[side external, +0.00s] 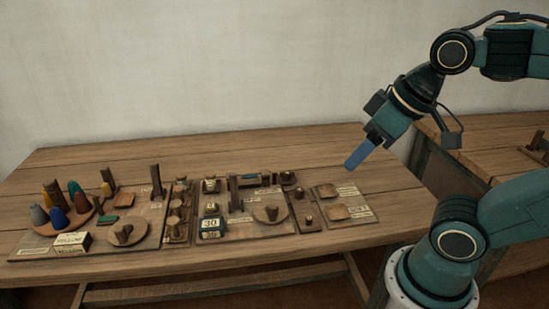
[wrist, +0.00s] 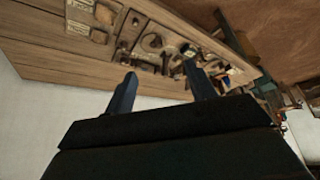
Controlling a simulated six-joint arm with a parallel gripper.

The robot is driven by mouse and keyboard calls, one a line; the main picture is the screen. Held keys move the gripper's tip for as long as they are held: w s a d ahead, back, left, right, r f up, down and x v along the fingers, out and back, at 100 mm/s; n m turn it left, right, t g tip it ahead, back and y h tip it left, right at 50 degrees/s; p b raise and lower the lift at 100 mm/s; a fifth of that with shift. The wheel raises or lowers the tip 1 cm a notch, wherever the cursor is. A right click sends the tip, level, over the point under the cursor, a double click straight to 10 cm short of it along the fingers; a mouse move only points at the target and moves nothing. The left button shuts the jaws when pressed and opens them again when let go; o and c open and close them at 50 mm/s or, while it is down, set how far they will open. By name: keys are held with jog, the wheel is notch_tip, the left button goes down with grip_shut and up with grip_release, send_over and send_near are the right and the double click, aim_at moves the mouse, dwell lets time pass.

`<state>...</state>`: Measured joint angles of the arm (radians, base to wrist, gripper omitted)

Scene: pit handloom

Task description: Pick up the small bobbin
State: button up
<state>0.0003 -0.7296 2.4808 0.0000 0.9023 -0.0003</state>
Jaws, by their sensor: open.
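My gripper (side external: 353,160) is in the air above the right part of the wooden table, to the right of and higher than the boards. In the wrist view my gripper (wrist: 162,72) shows two separated dark fingers with nothing between them. Several small spool-like pieces (side external: 177,206) stand on a narrow board at the middle left. Another small piece (side external: 210,184) stands on the middle board. I cannot tell which of these is the small bobbin. The gripper is apart from all of them.
A round tray (side external: 45,229) at the left holds several coloured cones, with a blue cone (side external: 59,218) at its front. A block marked 30 (side external: 211,225) and upright posts, one a dark post (side external: 156,180), stand on the boards. The table's back strip (side external: 250,150) is clear.

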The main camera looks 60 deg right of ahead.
jog(key=w+r+g, duration=0.1)
jog(key=w+r, duration=0.3)
jog(key=w, duration=0.7)
jog(key=g, duration=0.3)
send_over(210, 174)
jog(key=s, duration=0.2)
notch_tip(210, 174, down, 16)
jog(key=shift+w+f, duration=0.15)
jog(key=shift+f, duration=0.1)
jog(key=shift+w+f, duration=0.2)
jog(key=shift+f, duration=1.2)
jog(key=shift+w+f, duration=0.2)
jog(key=shift+f, duration=1.25)
jog(key=shift+w+f, duration=0.2)
jog(key=shift+f, duration=1.2)
jog(key=shift+f, duration=0.1)
jog(key=shift+w+f, duration=0.2)
jog(key=shift+f, duration=1.05)
jog(key=shift+w+f, duration=0.15)
jog(key=shift+f, duration=1.05)
